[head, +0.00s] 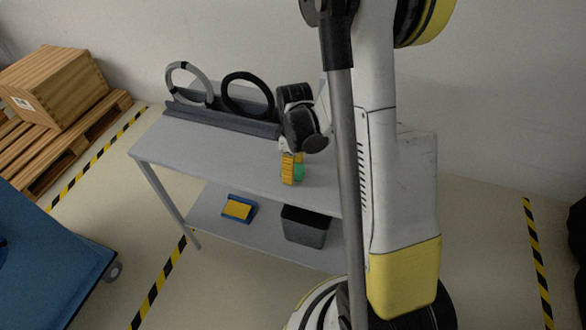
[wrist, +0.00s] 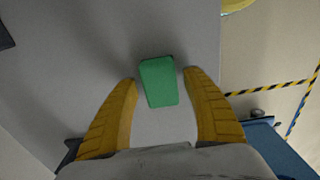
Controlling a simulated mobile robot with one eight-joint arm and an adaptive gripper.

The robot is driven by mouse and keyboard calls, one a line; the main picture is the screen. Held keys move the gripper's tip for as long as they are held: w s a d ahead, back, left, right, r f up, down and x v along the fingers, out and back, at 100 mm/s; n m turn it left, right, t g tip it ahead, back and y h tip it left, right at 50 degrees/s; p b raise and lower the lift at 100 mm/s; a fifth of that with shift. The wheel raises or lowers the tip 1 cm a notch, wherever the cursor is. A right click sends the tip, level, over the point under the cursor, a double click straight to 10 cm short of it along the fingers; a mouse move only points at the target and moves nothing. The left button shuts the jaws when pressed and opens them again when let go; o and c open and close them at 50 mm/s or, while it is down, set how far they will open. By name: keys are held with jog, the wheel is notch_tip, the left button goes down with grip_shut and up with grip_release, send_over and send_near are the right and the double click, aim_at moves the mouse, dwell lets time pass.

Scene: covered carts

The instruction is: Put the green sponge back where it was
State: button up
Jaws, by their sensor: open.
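The green sponge (head: 299,172) is at the grey cart's top shelf (head: 215,148), toward its right part. In the wrist view the sponge (wrist: 158,82) appears between and slightly beyond my fingertips, with gaps on both sides. My gripper (head: 291,168) is open, with its yellow fingers pointing down over the shelf. In the head view the fingers partly cover the sponge. I cannot tell whether its underside touches the shelf.
A rack (head: 222,118) holding a grey ring (head: 172,80) and a black ring (head: 226,92) runs along the back edge. A blue tray with a yellow item (head: 238,209) and a dark bin (head: 305,228) stand on the lower shelf. The top shelf's left part is clear.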

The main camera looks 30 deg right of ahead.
notch_tip(320, 180, up, 12)
jog(key=p, duration=0.4)
jog(key=shift+f, duration=0.15)
jog(key=shift+d, duration=0.1)
